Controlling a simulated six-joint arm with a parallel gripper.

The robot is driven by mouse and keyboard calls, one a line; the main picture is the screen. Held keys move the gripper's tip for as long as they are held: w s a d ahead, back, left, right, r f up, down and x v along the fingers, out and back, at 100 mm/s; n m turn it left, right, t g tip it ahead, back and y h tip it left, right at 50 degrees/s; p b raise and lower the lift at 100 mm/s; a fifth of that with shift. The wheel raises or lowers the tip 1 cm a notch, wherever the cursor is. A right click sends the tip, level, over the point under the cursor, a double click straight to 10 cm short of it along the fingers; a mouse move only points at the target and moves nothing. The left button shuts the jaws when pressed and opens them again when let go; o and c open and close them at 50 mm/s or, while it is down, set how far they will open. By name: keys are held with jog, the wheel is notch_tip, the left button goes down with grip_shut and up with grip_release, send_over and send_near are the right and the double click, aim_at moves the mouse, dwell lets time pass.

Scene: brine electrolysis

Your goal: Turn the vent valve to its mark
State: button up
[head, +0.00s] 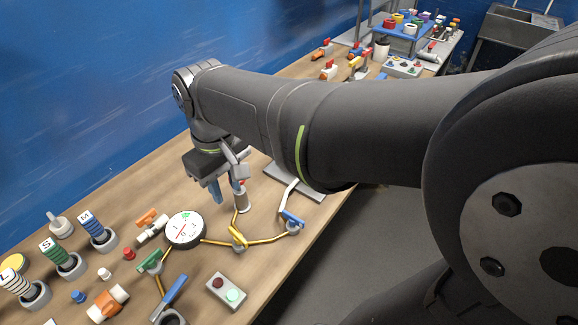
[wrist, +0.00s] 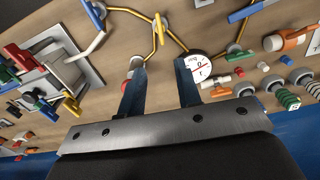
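Several valves sit along yellow piping on the wooden bench; I cannot tell which is the vent valve, and no mark is readable. One has a blue handle (head: 292,217), also in the wrist view (wrist: 94,15). A yellow handle (head: 238,237) is on the pipe near the middle, also in the wrist view (wrist: 160,28). A green handle (head: 149,261) is left of a long blue lever (head: 174,291). My gripper (head: 227,190) points down above the bench beside a small metal cylinder (head: 241,203). In the wrist view its two blue fingers (wrist: 161,64) are apart with nothing held between them.
A round white dial (head: 186,229) stands left of the cylinder. A box with a red and a green button (head: 227,292) is near the front edge. A grey plate (head: 292,180) is right of my gripper.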

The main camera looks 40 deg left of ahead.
aim_at(237, 234)
notch_tip(237, 234, down, 17)
jog(key=shift+r, duration=0.1)
dwell(0.3)
